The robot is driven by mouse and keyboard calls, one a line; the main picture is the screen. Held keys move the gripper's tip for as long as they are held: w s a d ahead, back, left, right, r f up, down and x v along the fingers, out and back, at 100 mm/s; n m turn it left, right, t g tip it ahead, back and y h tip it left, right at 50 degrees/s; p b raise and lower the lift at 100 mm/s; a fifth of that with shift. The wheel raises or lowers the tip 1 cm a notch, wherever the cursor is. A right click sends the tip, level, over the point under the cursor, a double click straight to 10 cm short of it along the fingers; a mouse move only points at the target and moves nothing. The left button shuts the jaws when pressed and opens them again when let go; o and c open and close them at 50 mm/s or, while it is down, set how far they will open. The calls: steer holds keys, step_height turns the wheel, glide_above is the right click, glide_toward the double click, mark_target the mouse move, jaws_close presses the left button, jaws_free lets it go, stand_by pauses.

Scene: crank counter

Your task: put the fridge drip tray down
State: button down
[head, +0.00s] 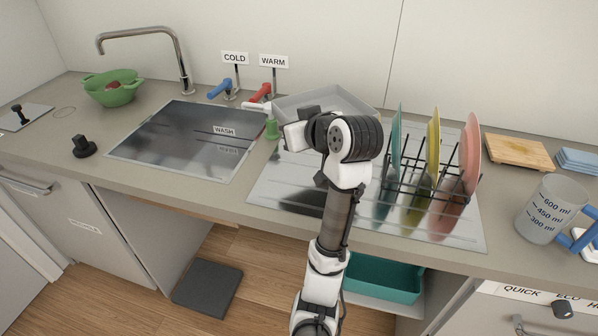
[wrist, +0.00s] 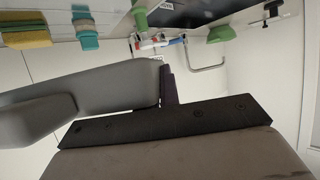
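The drip tray (head: 340,100) is a light grey shallow tray in the head view, above the drainboard (head: 270,185) and behind my arm. My gripper (head: 298,122) is at its near left side, and my wrist hides part of the tray and the fingertips. In the wrist view a large grey panel, which looks like the tray (wrist: 100,88), meets the dark finger of my gripper (wrist: 166,85). The gripper appears shut on the tray's edge. The head view does not show clearly whether the tray touches the counter.
A dish rack (head: 420,182) with several plates stands right of my arm. The sink (head: 180,140), red lever (head: 262,92) and small green object (head: 272,130) lie left. A green colander (head: 112,90) stands farther left. A cutting board (head: 518,152) and measuring jug (head: 548,210) are at right.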

step_height(320, 180, down, 14)
steer(key=shift+r+p, duration=0.15)
steer(key=shift+p, duration=0.45)
